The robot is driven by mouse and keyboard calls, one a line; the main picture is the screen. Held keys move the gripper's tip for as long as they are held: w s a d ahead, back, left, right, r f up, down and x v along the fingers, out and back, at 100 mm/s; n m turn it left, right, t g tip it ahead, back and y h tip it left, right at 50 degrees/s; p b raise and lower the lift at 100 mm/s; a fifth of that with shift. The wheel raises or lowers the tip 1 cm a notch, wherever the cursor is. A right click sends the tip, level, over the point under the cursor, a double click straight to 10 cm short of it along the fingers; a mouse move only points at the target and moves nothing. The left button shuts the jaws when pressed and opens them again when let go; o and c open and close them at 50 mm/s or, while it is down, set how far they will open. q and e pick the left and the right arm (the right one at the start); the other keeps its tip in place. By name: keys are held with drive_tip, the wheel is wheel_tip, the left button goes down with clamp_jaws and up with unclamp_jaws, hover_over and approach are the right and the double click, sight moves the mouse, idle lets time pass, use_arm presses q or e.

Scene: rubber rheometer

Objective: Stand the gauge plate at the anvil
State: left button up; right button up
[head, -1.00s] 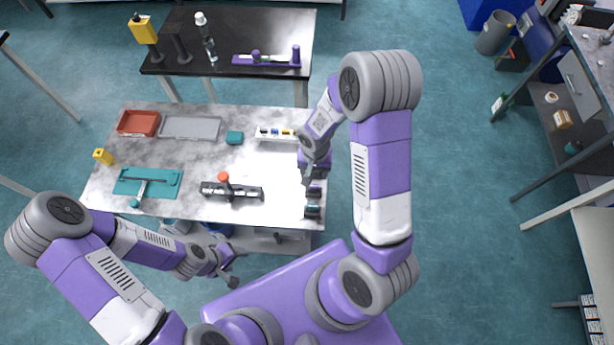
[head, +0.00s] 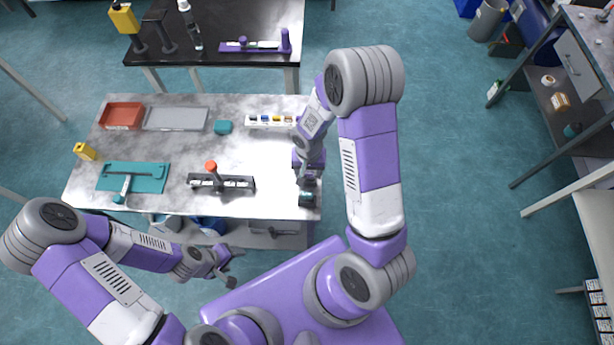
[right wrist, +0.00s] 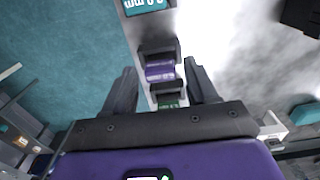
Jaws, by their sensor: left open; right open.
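My right gripper (head: 308,182) is open over the right end of the near table, above a narrow rack. In the right wrist view, a purple labelled piece (right wrist: 160,72) in a dark holder lies between and beyond the open fingers (right wrist: 163,82). A green piece (right wrist: 168,103) sits closer, and a teal piece (right wrist: 145,6) with white marks lies farther along. I cannot tell which is the gauge plate. A purple fixture (head: 255,48) with an upright post at its right end lies on the black table; it may hold the anvil. My left gripper (head: 233,268) is open and empty, off the table's front edge.
The near table (head: 165,198) holds a red tray (head: 121,115), a grey tray (head: 176,118), a teal fixture (head: 148,178), a black holder with a red knob (head: 211,166), and a white strip of small coloured pieces (head: 268,121). A bottle (head: 190,25) stands on the black table.

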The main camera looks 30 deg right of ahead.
sight(308, 173)
drive_tip(key=c, duration=0.8)
drive_tip(key=shift+r+p, duration=2.45)
drive_tip(key=shift+r, duration=1.05)
